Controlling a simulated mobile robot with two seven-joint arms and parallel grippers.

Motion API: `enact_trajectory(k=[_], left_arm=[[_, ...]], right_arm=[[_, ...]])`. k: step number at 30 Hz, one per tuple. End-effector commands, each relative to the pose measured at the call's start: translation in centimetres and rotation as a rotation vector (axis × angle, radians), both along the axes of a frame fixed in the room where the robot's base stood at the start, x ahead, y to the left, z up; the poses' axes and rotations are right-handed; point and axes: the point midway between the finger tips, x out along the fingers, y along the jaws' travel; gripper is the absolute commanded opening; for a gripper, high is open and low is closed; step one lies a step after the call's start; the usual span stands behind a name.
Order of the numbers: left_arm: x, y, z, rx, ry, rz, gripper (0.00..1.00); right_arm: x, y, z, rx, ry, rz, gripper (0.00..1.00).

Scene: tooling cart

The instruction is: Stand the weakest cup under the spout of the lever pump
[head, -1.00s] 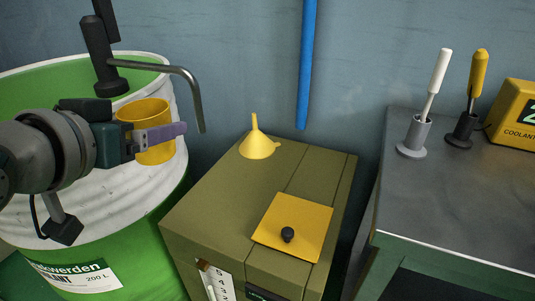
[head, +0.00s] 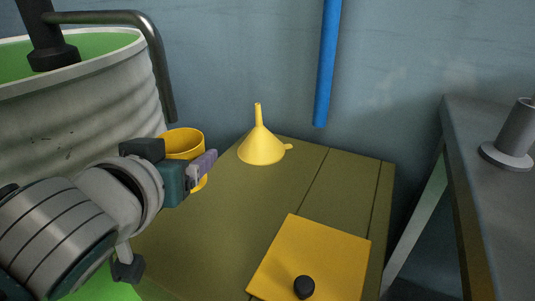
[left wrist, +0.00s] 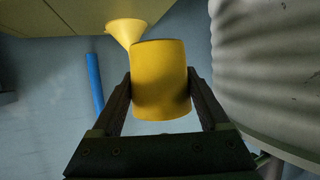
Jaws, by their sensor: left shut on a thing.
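A yellow cup (head: 185,143) is upright in my left gripper (head: 202,170), which is shut on it. In the left wrist view the cup (left wrist: 160,78) sits between both fingers. The lever pump (head: 52,45) stands on the green and white drum (head: 85,105). Its grey spout (head: 155,50) bends over and points down, its tip just above and left of the cup's rim in the head view; I cannot tell their separation in depth. The gripper hides part of the cup's lower side. My right gripper is out of view.
An olive cabinet (head: 225,220) bears a yellow funnel (head: 261,148) right of the cup and a yellow plate with a black knob (head: 320,255). A blue pipe (head: 327,65) runs down the wall. A grey bench (head: 480,130) with a grey holder (head: 515,135) stands at right.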

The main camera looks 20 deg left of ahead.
Motion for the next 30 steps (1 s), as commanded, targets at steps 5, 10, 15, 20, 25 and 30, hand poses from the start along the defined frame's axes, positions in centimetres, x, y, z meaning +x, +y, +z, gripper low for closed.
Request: enact_trajectory(k=[5,10,15,20,25,30], left_arm=[[0.0,0.0,-4.3,0.001,0.003,-0.001,0.21],[0.0,0.0,-5.7,0.001,0.002,-0.001,0.21],[0.0,0.0,-7.6,0.002,0.003,-0.002,0.21],[0.0,0.0,-9.5,0.001,0.002,-0.002,0.21],[0.0,0.0,-9.3,0.000,0.001,-0.001,0.21],[0.0,0.0,-9.6,-0.001,0.002,-0.001,0.21]], right_arm=[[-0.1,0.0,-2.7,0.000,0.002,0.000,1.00],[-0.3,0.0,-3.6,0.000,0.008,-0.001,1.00],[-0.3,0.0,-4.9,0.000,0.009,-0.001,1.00],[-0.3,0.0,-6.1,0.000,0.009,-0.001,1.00],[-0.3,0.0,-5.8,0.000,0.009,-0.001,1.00],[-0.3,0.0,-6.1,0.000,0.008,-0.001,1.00]])
